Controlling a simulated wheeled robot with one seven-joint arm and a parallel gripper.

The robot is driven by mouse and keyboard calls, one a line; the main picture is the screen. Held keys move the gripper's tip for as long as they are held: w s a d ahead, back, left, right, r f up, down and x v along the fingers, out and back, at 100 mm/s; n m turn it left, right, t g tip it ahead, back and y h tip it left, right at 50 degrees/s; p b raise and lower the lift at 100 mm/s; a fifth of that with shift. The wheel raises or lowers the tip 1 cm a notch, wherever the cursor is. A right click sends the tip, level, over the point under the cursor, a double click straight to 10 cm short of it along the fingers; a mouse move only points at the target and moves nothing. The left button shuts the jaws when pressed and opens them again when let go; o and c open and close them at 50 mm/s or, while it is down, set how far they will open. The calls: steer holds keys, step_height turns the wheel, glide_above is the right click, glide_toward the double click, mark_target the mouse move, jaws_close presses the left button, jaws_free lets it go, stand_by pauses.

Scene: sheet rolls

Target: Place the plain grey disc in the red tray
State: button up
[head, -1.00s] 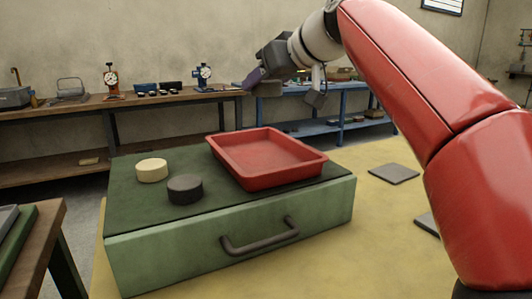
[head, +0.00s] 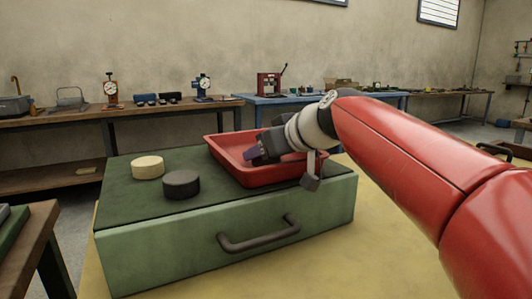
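The plain dark grey disc (head: 182,185) lies flat on the dark green top of the green box, near its front edge. The red tray (head: 222,172) stands on the same top, to the right of the disc, and no disc shows in its visible part. My gripper (head: 252,154) appears in front of the tray's interior in the head view, tilted down to the left, apart from the grey disc. Its fingertips are small and overlap in this view, so I cannot tell their opening. My gripper and wrist hide the middle and right of the tray.
A cream disc (head: 148,167) lies behind and left of the grey disc. The green box (head: 140,255) has a dark handle (head: 258,234) on its front. A wooden table (head: 28,235) is at the left. Workbenches with tools line the back wall.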

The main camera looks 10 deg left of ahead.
steer(key=o, duration=1.1)
steer(key=shift+f, duration=0.1)
steer(key=shift+c, duration=0.2)
steer(key=b+v, duration=0.1)
steer(key=v, duration=1.1)
steer(key=shift+d, duration=0.1)
